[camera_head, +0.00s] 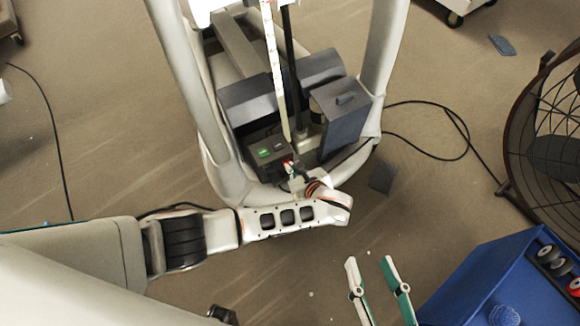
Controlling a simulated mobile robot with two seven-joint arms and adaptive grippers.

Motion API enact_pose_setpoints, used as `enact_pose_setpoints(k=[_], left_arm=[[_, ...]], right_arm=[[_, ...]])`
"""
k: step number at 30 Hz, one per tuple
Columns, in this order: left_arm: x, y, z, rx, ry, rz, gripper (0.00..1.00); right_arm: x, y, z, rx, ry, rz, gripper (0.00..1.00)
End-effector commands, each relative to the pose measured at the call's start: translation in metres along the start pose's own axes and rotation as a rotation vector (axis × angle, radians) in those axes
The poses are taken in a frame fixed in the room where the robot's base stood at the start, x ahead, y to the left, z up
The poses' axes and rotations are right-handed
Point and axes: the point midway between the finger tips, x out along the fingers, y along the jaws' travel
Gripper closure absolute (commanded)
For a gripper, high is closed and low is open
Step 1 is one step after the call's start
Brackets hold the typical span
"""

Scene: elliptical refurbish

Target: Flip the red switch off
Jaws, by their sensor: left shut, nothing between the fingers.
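A dark control box (251,146) sits in the base of the elliptical machine, with a lit green switch (265,153) on its top. A small red patch (287,163) shows at the box's right front corner. It may be the red switch, but it is too small to be sure. My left gripper (291,170) is shut and empty, with its tips right at this patch. I cannot tell whether they touch it, and they hide part of that corner. My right gripper (378,268) is open and empty over the floor at the bottom, well apart from the machine.
The machine's pale frame (183,75) rises on both sides of the box. A grey cover box (342,112) stands just to its right. A blue case (478,278) is at bottom right, a caged fan (550,140) at right. A black cable (440,108) crosses the floor.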

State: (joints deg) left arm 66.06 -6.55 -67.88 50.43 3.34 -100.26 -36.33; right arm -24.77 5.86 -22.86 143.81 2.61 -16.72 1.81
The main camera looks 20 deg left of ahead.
Motion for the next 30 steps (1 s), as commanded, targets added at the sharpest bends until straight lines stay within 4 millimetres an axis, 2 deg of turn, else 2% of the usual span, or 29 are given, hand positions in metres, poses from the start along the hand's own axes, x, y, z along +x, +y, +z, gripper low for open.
enact_pose_setpoints(k=[8, 12, 15, 18, 21, 30], left_arm=[[0.000, -0.001, 0.000, -0.001, 0.000, -0.001, 1.00], [0.000, -0.002, 0.009, -0.005, 0.017, 0.000, 1.00], [0.002, -0.004, 0.022, -0.011, 0.063, -0.002, 1.00], [0.004, -0.002, 0.010, -0.001, 0.080, 0.000, 1.00], [0.005, 0.000, 0.008, 0.001, 0.082, 0.003, 1.00], [0.003, 0.001, 0.012, 0.000, 0.081, 0.004, 1.00]], right_arm=[[-0.001, 0.001, 0.001, -0.004, -0.001, 0.000, 0.60], [-0.001, 0.002, -0.010, -0.035, 0.013, 0.004, 0.60], [-0.005, 0.020, -0.017, -0.155, -0.003, 0.030, 0.60], [-0.005, 0.022, -0.008, -0.156, -0.021, 0.032, 0.60], [-0.004, 0.021, -0.007, -0.153, -0.021, 0.032, 0.60], [-0.004, 0.020, -0.016, -0.155, -0.004, 0.031, 0.60]])
